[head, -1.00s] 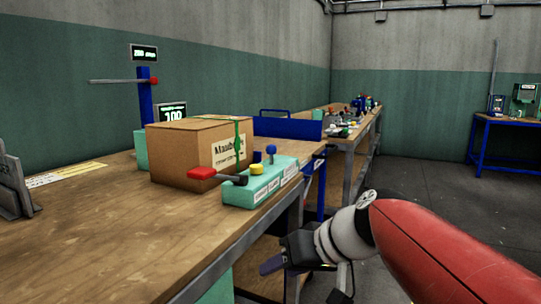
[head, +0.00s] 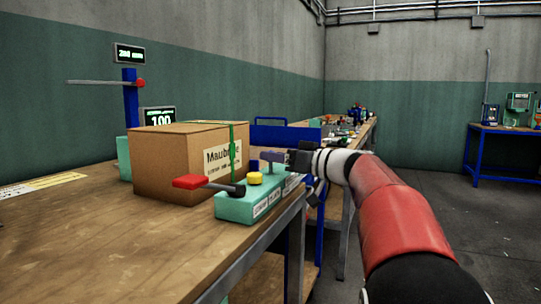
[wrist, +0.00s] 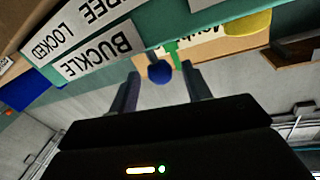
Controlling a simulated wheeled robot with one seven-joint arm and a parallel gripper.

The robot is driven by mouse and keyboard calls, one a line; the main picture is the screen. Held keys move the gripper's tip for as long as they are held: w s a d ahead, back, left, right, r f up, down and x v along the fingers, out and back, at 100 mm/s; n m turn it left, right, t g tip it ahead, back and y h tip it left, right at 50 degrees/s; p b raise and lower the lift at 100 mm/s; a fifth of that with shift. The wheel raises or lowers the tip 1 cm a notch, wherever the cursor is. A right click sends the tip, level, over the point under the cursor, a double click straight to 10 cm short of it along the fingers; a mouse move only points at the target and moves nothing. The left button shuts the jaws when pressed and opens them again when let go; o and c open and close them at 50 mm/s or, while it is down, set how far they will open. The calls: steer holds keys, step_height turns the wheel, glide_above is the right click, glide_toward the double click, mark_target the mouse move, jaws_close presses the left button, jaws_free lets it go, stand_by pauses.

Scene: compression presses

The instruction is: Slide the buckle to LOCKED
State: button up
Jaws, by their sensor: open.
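The teal control box (head: 245,206) stands at the table's right edge, with a red-handled lever, a yellow button (head: 255,178) and white labels. In the wrist view, upside down, its labels read BUCKLE (wrist: 92,52), FREE and LOCKED (wrist: 52,38). The blue ball knob (wrist: 160,72) shows between my two fingertips in that view; whether they touch it I cannot tell. My gripper (head: 272,157) is open at the box's right end and hides the knob in the head view. The knob's exact slot position is hidden.
A cardboard carton (head: 170,160) with a green strap (head: 232,155) stands right behind the control box. The red lever handle (head: 190,182) juts out to the left. A blue post (head: 130,100) and displays stand behind. The wooden table (head: 130,245) is clear in front.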

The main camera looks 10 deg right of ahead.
steer(key=shift+x, duration=1.15)
steer(key=shift+c, duration=0.2)
jaws_close()
